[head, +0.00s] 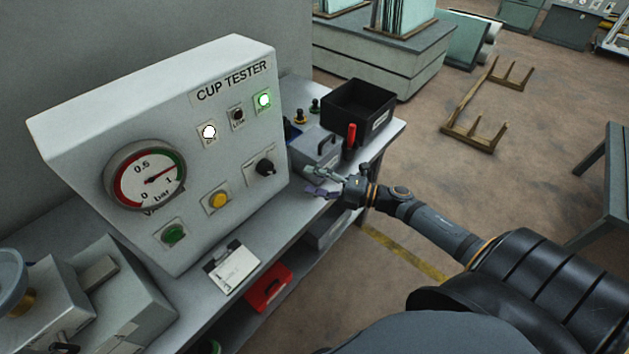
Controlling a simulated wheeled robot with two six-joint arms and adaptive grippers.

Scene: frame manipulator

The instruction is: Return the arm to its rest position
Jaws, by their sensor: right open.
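My right arm (440,228) reaches in from the lower right of the head view. My right gripper (318,181) is open and its fingers look empty. It is over the right front part of the bench, close to a grey box (316,150) with a handle; I cannot tell whether they touch. The cup tester (190,150) stands to the left of the gripper, with a black knob (265,167) on its face. Its gauge (145,175) needle points toward the upper right, and a green lamp (264,100) is lit. My left gripper is not in view.
A black bin (358,103) and a red-handled tool (351,135) are at the bench's far right end. A card (231,268) lies near the bench's front edge, with a red box (268,288) below. Open floor (420,140) lies right of the bench; a wooden frame (470,120) lies there.

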